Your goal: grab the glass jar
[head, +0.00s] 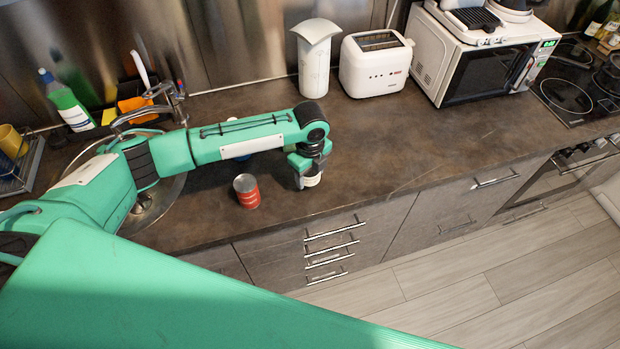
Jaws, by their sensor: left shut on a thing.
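The glass jar (312,181) stands upright on the dark countertop near its front edge. Only its lower part with a pale label shows; its top is hidden by the gripper. My left gripper (303,172) points down over it and is shut on it. The arm reaches in from the left above the sink. Whether the jar touches the counter or is slightly raised, I cannot tell. My right gripper is not in view.
A white canister (315,58), a toaster (375,65) and a microwave (480,60) line the back wall. A sink (160,195) is at left. The counter right of the jar is clear.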

